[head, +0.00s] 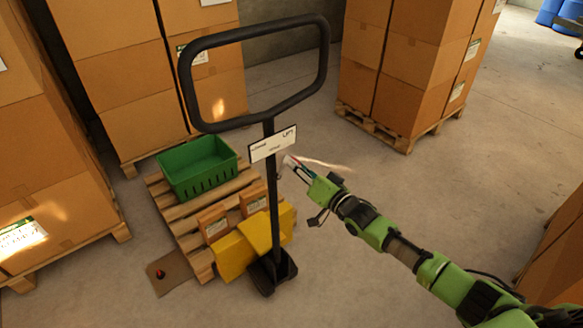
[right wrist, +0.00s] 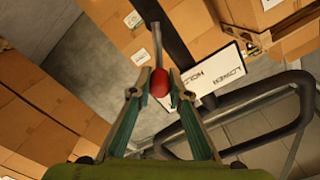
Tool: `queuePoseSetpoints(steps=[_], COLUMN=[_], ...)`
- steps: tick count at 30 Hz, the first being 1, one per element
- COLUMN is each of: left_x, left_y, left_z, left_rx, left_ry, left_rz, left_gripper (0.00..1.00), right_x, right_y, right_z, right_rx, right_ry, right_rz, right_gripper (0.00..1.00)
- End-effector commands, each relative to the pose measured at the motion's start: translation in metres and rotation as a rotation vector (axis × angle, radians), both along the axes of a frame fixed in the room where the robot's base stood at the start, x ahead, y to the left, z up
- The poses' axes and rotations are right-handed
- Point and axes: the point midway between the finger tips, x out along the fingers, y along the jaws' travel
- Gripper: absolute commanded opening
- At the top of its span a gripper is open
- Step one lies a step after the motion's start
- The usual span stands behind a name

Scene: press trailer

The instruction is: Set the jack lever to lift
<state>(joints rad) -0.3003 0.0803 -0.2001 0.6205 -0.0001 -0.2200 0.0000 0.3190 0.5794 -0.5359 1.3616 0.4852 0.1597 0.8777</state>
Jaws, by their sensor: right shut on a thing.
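The pallet jack stands upright, with a black loop handle (head: 258,30) on a dark column (head: 272,200). A white label plate (head: 268,146) on the column reads LIFT at its right end. The plate also shows in the right wrist view (right wrist: 218,82), with LOWER and HOLD readable. The jack lever is a thin grey rod (right wrist: 157,45) with a red knob (right wrist: 159,84). My right gripper (right wrist: 160,90) is shut on the red knob, one finger on each side. In the head view my right gripper (head: 291,164) is just right of the plate. My left gripper is out of view.
A green crate (head: 198,181) and small boxes rest on a wooden pallet (head: 165,204) behind the jack, with yellow parts (head: 236,257) beside the column. Stacked cartons (head: 415,65) stand behind and at both sides. The floor right of the jack is clear.

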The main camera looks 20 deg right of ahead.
Motion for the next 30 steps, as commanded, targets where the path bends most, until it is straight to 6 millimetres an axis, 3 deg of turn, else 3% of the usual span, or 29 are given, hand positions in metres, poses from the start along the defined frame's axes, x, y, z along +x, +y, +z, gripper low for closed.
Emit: queuePoseSetpoints(steps=[10,26,27,28,30], left_x=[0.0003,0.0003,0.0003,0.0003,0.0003], left_y=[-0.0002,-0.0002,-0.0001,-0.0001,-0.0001], left_z=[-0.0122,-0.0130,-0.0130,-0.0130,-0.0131], left_rx=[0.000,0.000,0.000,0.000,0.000], left_ry=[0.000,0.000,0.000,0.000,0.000], left_rz=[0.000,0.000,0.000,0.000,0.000], left_gripper=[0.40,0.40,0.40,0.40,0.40], right_x=[0.0032,0.0036,0.0036,0.0036,0.0035], right_y=[-0.0087,-0.0101,-0.0101,-0.0101,-0.0100], right_z=[-0.0062,-0.0065,-0.0065,-0.0065,-0.0066], right_rx=[0.136,0.161,0.161,0.160,0.160], right_ry=[0.048,0.058,0.058,0.058,0.058], right_rz=[-0.001,-0.002,-0.002,-0.002,-0.002], right_gripper=[0.00,0.00,0.25,0.33,0.34])
